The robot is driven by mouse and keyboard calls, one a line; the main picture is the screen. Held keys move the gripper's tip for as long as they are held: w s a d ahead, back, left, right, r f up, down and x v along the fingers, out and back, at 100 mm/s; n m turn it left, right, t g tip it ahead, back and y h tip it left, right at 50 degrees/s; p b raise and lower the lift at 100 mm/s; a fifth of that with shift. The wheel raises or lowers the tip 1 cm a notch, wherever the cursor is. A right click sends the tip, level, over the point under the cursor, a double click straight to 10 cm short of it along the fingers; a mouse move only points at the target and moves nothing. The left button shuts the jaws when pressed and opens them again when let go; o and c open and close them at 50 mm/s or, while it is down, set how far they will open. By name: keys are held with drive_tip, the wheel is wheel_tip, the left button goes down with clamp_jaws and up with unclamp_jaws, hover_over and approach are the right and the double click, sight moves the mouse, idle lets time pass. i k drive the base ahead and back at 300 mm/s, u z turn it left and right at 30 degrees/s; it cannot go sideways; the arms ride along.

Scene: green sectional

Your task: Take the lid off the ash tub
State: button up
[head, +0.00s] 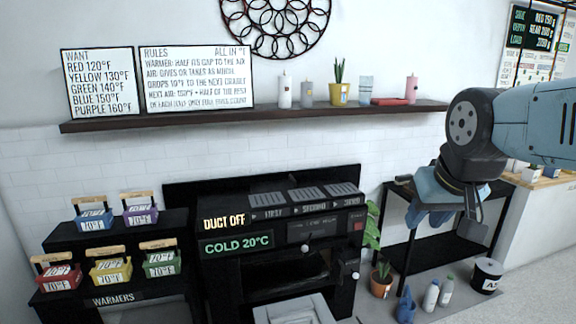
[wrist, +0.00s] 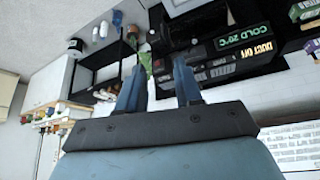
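The ash tub (head: 486,277) is a small dark cylinder with a white label that starts "AS", standing upright on the floor at the lower right of the head view. Its top looks covered by a dark lid (head: 488,266); the detail is too small to be sure. In the wrist view, which is upside down, the tub (wrist: 75,47) seems to show small at upper left. My gripper (wrist: 158,78) has its two blue-grey fingers apart with nothing between them. In the head view my gripper (head: 432,200) hangs in the air, above and left of the tub.
A black shelf rack (head: 408,240) stands behind my gripper. Left of the tub stand white bottles (head: 431,295), a blue item (head: 405,306) and a potted plant (head: 381,280). A black oven unit (head: 285,245) and wall shelf (head: 250,115) are further left. Floor right of the tub looks clear.

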sight(488, 265)
drive_tip(key=z, duration=0.85)
drive_tip(key=i, duration=0.25)
drive_tip(key=z, duration=0.95)
drive_tip(key=i, duration=1.1)
drive_tip(key=z, duration=0.2)
drive_tip(key=i, duration=1.1)
drive_tip(key=u, duration=0.6)
drive_tip(key=i, duration=0.8)
drive_tip(key=u, duration=0.45)
